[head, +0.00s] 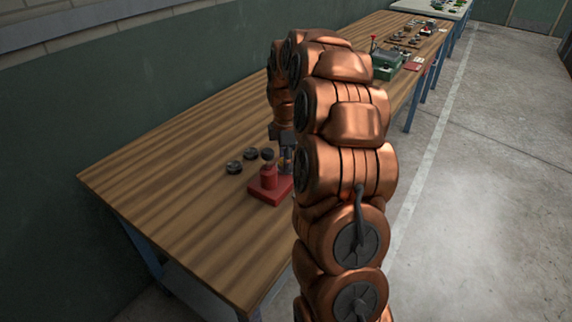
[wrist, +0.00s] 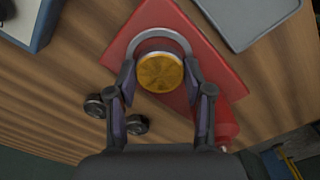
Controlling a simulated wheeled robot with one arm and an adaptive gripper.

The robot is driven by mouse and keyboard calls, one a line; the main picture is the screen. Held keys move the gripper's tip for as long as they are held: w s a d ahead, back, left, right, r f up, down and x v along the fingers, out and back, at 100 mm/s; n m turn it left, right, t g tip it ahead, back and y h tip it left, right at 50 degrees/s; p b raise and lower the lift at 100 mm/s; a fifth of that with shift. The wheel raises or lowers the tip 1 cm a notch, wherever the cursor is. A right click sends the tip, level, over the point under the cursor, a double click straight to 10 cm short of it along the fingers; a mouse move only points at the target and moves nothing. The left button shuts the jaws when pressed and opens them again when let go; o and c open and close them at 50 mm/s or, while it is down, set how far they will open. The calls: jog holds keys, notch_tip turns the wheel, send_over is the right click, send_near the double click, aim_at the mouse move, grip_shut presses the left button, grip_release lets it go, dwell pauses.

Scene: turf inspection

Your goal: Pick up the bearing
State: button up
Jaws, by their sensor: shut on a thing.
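The bearing (wrist: 160,73) looks like a round piece with a brass-coloured face and a silver rim. My gripper (wrist: 160,78) is shut on it, one finger on each side. A red plate (wrist: 118,52) lies below, and a grey ring-shaped edge (wrist: 160,33) curves around the far side of the bearing. I cannot tell whether the bearing is clear of the plate. In the head view, my gripper (head: 284,150) points down over the red base (head: 268,194), partly hidden by my arm, and the bearing is hard to make out there.
A red post (head: 268,175) stands on the base beside my gripper. Two dark round parts (head: 234,167) (head: 252,153) lie to its left on the wooden bench (head: 170,185). A grey tray (wrist: 250,15) is near the plate. A green device (head: 385,66) stands farther along.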

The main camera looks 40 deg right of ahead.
jog(key=c, duration=0.6)
